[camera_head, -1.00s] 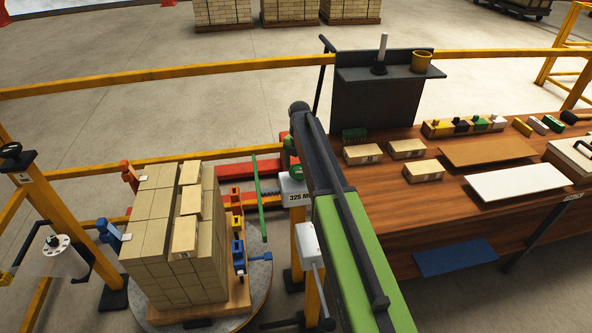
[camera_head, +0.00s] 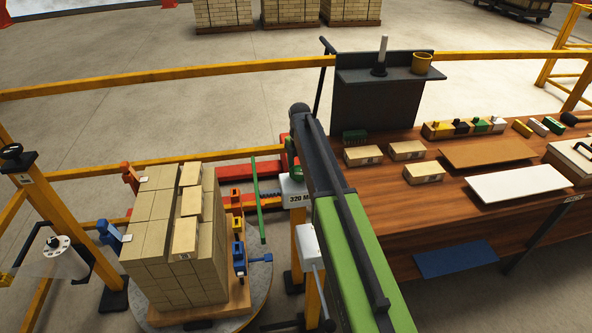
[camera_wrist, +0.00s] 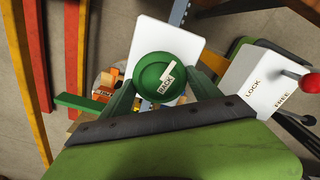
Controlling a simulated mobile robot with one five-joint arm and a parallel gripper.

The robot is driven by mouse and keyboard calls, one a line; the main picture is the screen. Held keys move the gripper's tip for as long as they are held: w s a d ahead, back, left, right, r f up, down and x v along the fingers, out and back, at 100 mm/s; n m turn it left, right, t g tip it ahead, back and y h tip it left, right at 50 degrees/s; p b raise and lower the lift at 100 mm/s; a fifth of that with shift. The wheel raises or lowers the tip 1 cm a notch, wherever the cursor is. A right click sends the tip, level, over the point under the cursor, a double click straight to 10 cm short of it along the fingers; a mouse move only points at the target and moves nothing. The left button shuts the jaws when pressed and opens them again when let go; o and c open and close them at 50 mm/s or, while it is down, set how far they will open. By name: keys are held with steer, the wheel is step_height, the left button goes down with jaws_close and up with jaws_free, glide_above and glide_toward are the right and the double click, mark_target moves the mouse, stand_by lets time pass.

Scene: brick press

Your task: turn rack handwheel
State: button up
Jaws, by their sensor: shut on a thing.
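The green rack handwheel (camera_wrist: 158,68) fills the middle of the wrist view. It is a round dished knob with a white pointer mark and a label reading RACK, in front of a white plate (camera_wrist: 188,38). My gripper (camera_wrist: 165,84) has one dark green finger on each side of the wheel and is shut on it. In the head view my arm hides the gripper and most of the wheel. There the rack's white readout plate (camera_head: 292,188) shows 320 M, partly covered by my arm. The toothed rack bar (camera_head: 268,195) runs left from the plate.
A white lock plate (camera_wrist: 255,90) marked LOCK and FREE, with a red-knobbed lever (camera_wrist: 308,82), stands right of my gripper. A brick stack (camera_head: 165,240) on a pallet stands left of the rack. The wooden bench (camera_head: 400,215) with bricks is to the right.

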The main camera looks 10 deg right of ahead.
steer(key=m, duration=0.7)
steer(key=shift+w+d, duration=0.1)
steer(key=shift+d, duration=0.05)
steer(key=m, duration=0.6)
steer(key=shift+m, duration=0.4)
steer(key=m, duration=0.7)
steer(key=shift+f, duration=0.1)
steer(key=m, duration=0.3)
steer(key=shift+m, duration=0.4)
steer(key=m, duration=0.3)
steer(key=shift+m, duration=0.3)
steer(key=m, duration=1.3)
steer(key=shift+m, duration=0.3)
steer(key=m, duration=0.3)
steer(key=shift+m, duration=0.3)
steer(key=m, duration=0.3)
steer(key=shift+m, duration=0.4)
steer(key=m, duration=0.6)
steer(key=shift+m, duration=0.4)
